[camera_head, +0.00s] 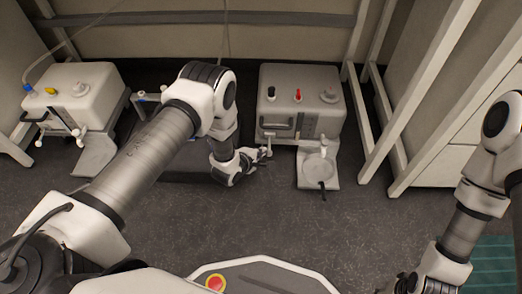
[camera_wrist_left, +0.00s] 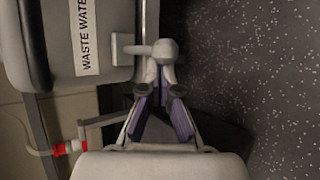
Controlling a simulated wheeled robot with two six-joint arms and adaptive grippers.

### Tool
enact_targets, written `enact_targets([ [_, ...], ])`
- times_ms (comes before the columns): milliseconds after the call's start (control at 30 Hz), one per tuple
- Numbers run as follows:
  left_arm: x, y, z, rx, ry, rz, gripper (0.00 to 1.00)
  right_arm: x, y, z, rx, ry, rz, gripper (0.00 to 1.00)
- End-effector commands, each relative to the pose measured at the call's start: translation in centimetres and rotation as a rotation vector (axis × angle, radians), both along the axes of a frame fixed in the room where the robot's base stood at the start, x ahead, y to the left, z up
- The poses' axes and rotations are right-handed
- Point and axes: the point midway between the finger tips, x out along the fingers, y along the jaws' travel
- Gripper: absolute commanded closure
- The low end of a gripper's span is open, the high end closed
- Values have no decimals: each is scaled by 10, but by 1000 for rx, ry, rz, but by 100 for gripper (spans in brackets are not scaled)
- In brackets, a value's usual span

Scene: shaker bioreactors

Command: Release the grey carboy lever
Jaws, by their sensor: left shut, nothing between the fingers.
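A pale carboy (camera_head: 300,88) with a black cap, a red cap and a grey lid stands at the back centre; its side and "WASTE WATER" label (camera_wrist_left: 87,35) show in the left wrist view. A grey lever (camera_wrist_left: 165,50) with a rounded knob sticks out from its side, low at the front in the head view (camera_head: 268,149). My left gripper (camera_head: 259,157) is beside the lever; in the left wrist view its shut, empty fingers (camera_wrist_left: 159,88) point at the knob. Whether they touch it is unclear. My right gripper is partly visible at the bottom edge (camera_head: 402,284).
A second carboy (camera_head: 75,90) with blue and yellow caps stands at the left. A small platform (camera_head: 318,168) sits in front of the centre carboy. White frame legs (camera_head: 412,110) stand at the right. Dark floor (camera_head: 370,225) is open in front.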

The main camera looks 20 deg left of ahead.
Motion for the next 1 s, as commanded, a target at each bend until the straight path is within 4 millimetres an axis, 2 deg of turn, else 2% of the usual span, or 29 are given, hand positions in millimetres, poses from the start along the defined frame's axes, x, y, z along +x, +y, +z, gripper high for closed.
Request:
enact_targets([
  [33, 1, 0, 7, -6, 21, -3, 100, 0, 0, 8, 0, 1, 1, 60],
  [200, 2, 0, 17, -38, 131, -1, 100, -1, 0, 22, 0, 3, 4, 60],
  [433, 4, 1, 26, -88, 315, -2, 100, -1, 1, 35, 0, 3, 4, 60],
  [733, 7, 1, 34, -90, 316, -2, 100, -1, 0, 44, 0, 3, 4, 60],
  [1000, 7, 1, 34, -91, 315, -2, 100, -1, 0, 44, 0, 2, 4, 60],
])
